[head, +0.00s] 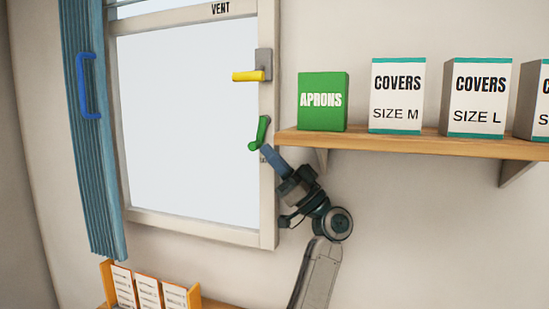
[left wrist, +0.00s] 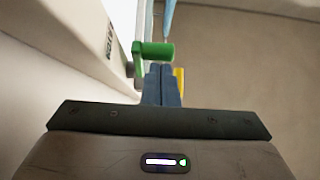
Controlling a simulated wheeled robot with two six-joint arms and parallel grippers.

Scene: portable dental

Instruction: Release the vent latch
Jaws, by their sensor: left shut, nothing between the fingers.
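The window frame (head: 267,205) is marked VENT at the top. On its right side is a green latch (head: 262,130), with a stub pointing left at its lower end. Above it a yellow handle (head: 248,76) on a grey plate lies level, pointing left. My left gripper (head: 268,150) is shut and empty, its blue fingertips just below the green latch. In the left wrist view the fingertips (left wrist: 160,68) lie just under the green latch (left wrist: 155,50); I cannot tell if they touch. The yellow handle (left wrist: 179,78) shows partly behind them. My right gripper is not in view.
A shelf (head: 400,143) to the right holds a green APRONS box (head: 322,101) and several COVERS boxes (head: 397,95). A blue curtain (head: 90,150) with a blue handle (head: 84,88) hangs at the left. An orange card rack (head: 107,276) stands below.

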